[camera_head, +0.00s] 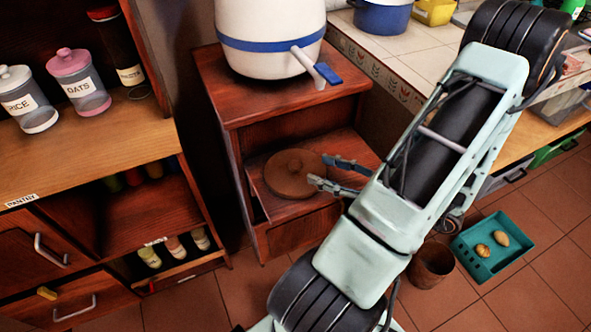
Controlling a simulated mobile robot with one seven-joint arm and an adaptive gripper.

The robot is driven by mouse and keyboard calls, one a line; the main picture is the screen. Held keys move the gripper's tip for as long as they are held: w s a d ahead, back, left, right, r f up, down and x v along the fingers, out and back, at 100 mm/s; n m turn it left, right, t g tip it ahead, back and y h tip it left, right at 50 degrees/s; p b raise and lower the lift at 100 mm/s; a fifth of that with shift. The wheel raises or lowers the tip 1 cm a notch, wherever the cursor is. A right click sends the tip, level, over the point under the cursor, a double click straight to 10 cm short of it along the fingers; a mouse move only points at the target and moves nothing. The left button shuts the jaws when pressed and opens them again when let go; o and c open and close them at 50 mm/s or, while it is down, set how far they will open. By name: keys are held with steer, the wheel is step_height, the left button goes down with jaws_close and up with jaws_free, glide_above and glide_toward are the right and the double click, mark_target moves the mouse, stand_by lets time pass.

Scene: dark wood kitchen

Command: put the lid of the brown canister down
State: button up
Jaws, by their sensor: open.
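A dark canister (118,48) with a white label stands on the pantry counter at upper left, with a reddish-brown top. I cannot tell whether the lid on the shelf belongs to it.
A white container with a blue band (268,35) stands on the stand's top (222,88). Pink-lidded oats (80,80) and white-lidded rice (28,100) canisters are on the counter. A brown pot (431,267) and a teal tray (474,262) are on the floor.

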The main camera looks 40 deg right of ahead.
mark_target(293, 163)
steer(key=x, duration=0.2)
steer(key=b+x, duration=0.1)
steer(key=x, duration=0.5)
steer(key=shift+a+f, duration=0.3)
steer(key=shift+a, duration=0.1)
steer(key=c, duration=1.2)
steer(key=shift+o, duration=0.2)
steer(key=shift+r, duration=0.15)
